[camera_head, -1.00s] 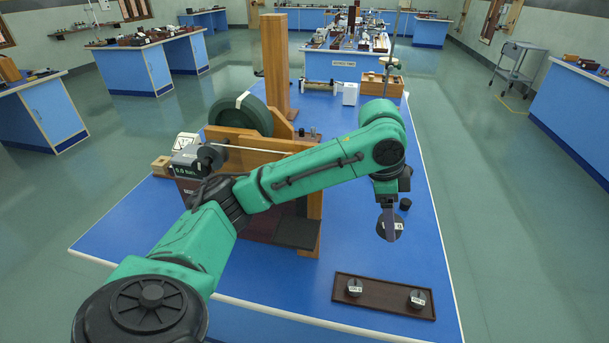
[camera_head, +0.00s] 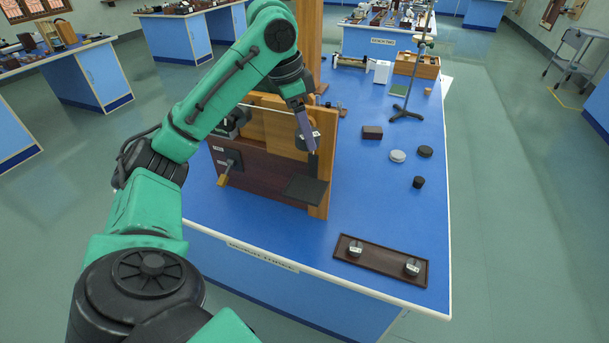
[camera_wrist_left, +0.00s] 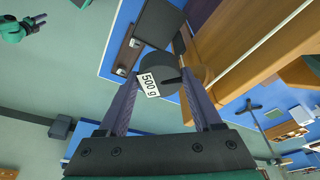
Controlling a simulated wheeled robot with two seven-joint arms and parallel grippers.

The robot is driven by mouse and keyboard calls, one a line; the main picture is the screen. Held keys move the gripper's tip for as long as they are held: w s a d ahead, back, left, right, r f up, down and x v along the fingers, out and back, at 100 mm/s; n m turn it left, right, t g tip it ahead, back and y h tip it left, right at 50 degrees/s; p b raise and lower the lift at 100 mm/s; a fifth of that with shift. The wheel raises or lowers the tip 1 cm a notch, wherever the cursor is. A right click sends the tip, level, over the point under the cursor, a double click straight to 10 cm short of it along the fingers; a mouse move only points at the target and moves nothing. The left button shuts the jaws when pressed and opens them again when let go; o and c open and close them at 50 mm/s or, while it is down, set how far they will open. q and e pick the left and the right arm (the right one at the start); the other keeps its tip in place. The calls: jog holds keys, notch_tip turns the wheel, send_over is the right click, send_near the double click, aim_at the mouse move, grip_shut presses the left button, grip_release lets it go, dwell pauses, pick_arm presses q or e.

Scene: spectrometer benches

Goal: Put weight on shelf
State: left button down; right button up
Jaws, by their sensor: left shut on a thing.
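My left gripper (camera_head: 308,138) is shut on a dark round weight (camera_head: 301,143). In the left wrist view the weight (camera_wrist_left: 155,67) has a white "500 g" label and sits between the two fingertips (camera_wrist_left: 160,84). The black shelf (camera_head: 305,190) is a small flat plate on the front of the wooden apparatus (camera_head: 258,178). The shelf (camera_wrist_left: 160,25) also shows beyond the weight in the left wrist view. The weight is held above the shelf, apart from it. What seems to be my right gripper (camera_wrist_left: 38,20) is small at the wrist view's upper left; its jaws are unclear.
A brown tray (camera_head: 382,262) with two small labelled weights lies at the front right of the blue bench. Several small discs and blocks, including a dark block (camera_head: 372,132), lie right of the apparatus. An upright wooden board (camera_head: 327,170) stands beside the shelf.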

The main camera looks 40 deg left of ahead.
pick_arm(q)
jog(key=b, duration=0.1)
send_over(309, 187)
jog(key=s, duration=0.1)
jog(key=f, duration=0.8)
jog(key=shift+a+f, duration=0.35)
jog(key=shift+a, duration=0.05)
jog(key=shift+s+a+b+x, duration=0.1)
jog(key=shift+s+x, duration=0.05)
jog(key=shift+x, duration=0.6)
jog(key=shift+s+a+b+x, duration=0.1)
jog(key=shift+a+b+x, duration=0.05)
jog(key=shift+x, duration=0.6)
jog(key=shift+s+a+b+x, duration=0.1)
jog(key=shift+s+x, duration=0.05)
jog(key=shift+x, duration=0.6)
jog(key=shift+f, duration=0.15)
jog(key=shift+d+f, duration=0.1)
jog(key=shift+c, duration=0.3)
grip_release()
jog(key=shift+s, duration=0.1)
